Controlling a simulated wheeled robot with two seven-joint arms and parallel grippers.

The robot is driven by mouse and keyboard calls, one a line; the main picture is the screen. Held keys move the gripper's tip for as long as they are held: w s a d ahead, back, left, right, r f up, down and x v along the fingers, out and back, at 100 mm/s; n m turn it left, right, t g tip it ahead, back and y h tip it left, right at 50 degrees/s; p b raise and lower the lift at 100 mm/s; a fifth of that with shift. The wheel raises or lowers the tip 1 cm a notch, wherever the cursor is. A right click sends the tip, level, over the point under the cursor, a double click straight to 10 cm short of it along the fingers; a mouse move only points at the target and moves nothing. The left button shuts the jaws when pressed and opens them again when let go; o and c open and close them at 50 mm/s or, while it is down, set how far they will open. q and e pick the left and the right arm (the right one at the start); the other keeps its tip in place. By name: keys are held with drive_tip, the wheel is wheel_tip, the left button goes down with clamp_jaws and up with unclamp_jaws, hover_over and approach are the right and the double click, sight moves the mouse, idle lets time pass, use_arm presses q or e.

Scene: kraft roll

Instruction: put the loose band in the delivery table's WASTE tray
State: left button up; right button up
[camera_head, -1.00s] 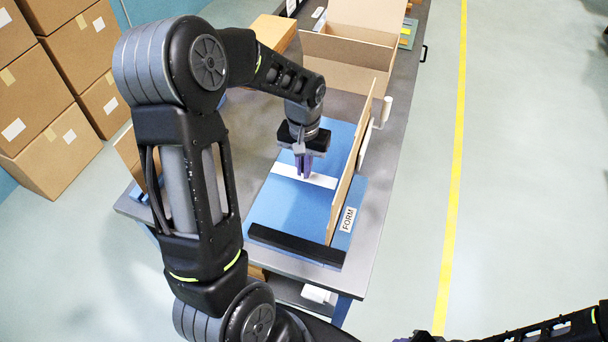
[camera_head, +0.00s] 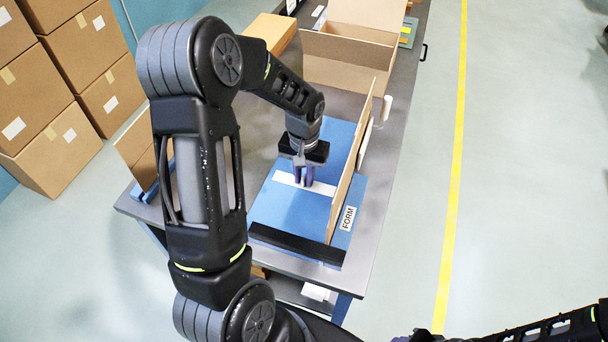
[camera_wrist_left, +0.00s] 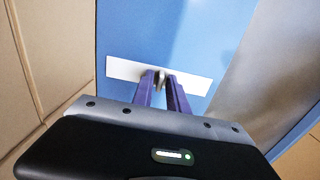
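A flat white strip, which looks like the loose band (camera_head: 322,188), lies across or just above the blue mat (camera_head: 285,210). It also shows in the left wrist view (camera_wrist_left: 195,84). My left gripper (camera_head: 304,181) points down at its middle, fingertips at the strip. In the left wrist view the purple fingers (camera_wrist_left: 161,80) stand slightly apart with a small grey piece between them, seemingly part of the strip. Whether the strip touches the mat is unclear. My right arm is at the lower right; its fingers cannot be made out. No tray marked WASTE can be made out.
A tall cardboard panel (camera_head: 350,165) stands right of the gripper, beside the FORM label (camera_head: 348,218). A black bar (camera_head: 297,245) lies along the mat's front. An open carton (camera_head: 345,60) stands at the back. Stacked boxes (camera_head: 60,150) stand left on the floor.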

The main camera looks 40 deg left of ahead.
sight(304, 178)
use_arm(q)
drive_tip(key=shift+o, duration=0.8)
drive_tip(key=shift+r, duration=0.2)
wheel_tip(304, 178, up, 12)
drive_tip(key=shift+b, duration=0.4)
